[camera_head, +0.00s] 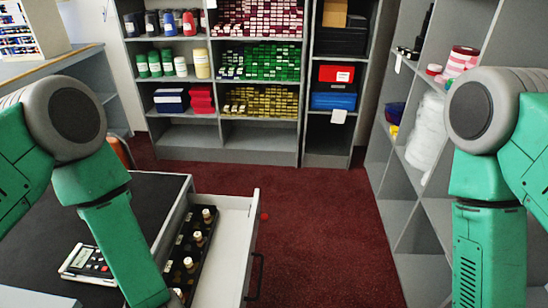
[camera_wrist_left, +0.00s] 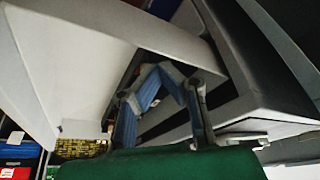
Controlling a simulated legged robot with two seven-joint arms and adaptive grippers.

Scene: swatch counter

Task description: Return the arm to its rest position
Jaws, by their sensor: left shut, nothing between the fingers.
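My left arm (camera_head: 115,235) comes in from the left in the head view and reaches down over the counter beside the open drawer; its gripper is below the picture there. In the left wrist view my left gripper (camera_wrist_left: 162,72) has its blue-padded fingers drawn together at the tips, with nothing held. The fingertips appear close to the drawer's pale walls; whether they touch cannot be told. My right arm (camera_head: 485,240) hangs down at the right of the head view, and its gripper is out of the picture.
The white drawer (camera_head: 232,204) stands open, holding a black rack (camera_head: 178,250) of small bottles. A calculator-like device (camera_head: 88,264) lies on the dark counter (camera_head: 155,190). Grey shelves (camera_head: 230,155) stand behind and at right.

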